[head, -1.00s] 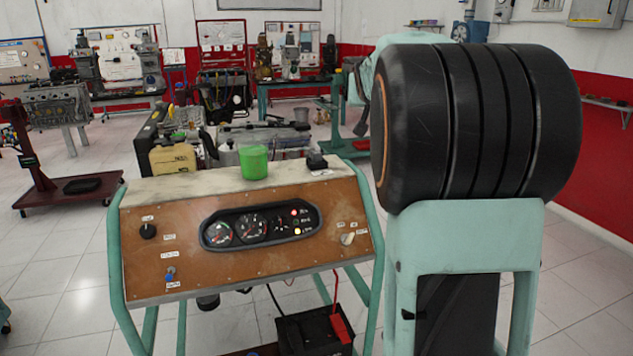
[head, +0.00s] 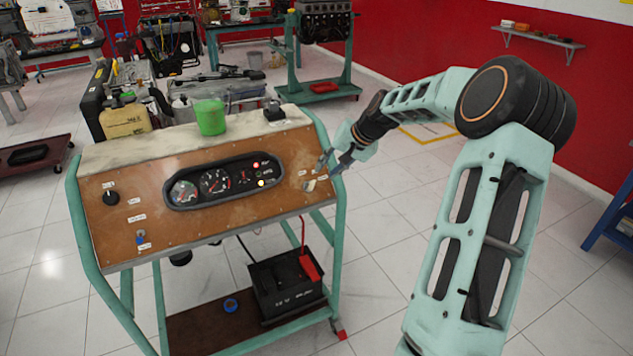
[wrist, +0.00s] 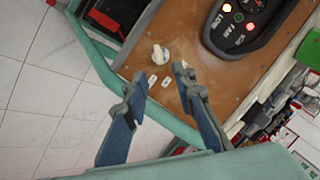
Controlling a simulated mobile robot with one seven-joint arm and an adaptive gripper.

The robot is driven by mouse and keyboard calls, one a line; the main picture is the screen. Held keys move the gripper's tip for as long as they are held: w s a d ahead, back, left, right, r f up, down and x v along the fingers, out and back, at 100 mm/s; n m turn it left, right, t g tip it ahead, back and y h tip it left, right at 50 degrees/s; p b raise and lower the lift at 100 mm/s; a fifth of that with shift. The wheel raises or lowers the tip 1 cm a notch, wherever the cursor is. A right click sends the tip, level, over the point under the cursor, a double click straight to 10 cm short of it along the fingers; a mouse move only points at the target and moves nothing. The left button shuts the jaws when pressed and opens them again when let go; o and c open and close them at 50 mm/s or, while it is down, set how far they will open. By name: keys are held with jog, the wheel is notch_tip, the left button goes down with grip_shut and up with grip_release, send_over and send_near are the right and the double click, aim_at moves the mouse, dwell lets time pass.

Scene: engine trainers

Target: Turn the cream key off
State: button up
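The cream key (head: 310,185) sits at the right end of the brown trainer panel (head: 150,205), right of the gauge cluster. In the wrist view the key (wrist: 160,54) stands out from the panel, ahead of my fingers and apart from them. My gripper (head: 333,163) is at the panel's right edge, just up and right of the key. In the wrist view my gripper (wrist: 159,88) has its two fingers spread with nothing between them. Small white labels (wrist: 166,81) lie on the panel near the key.
The gauge cluster (head: 225,180) has red and yellow lamps lit. A black knob (head: 110,197) and a blue-tipped switch (head: 140,238) are on the panel's left. A green cup (head: 210,117) and a yellow can (head: 124,117) stand behind the panel. A battery (head: 285,287) sits below.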

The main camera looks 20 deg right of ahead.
aim_at(315, 182)
jog(key=x, duration=1)
jog(key=shift+f+p, duration=0.1)
jog(key=shift+p, duration=0.3)
jog(key=shift+c, duration=0.5)
grip_shut()
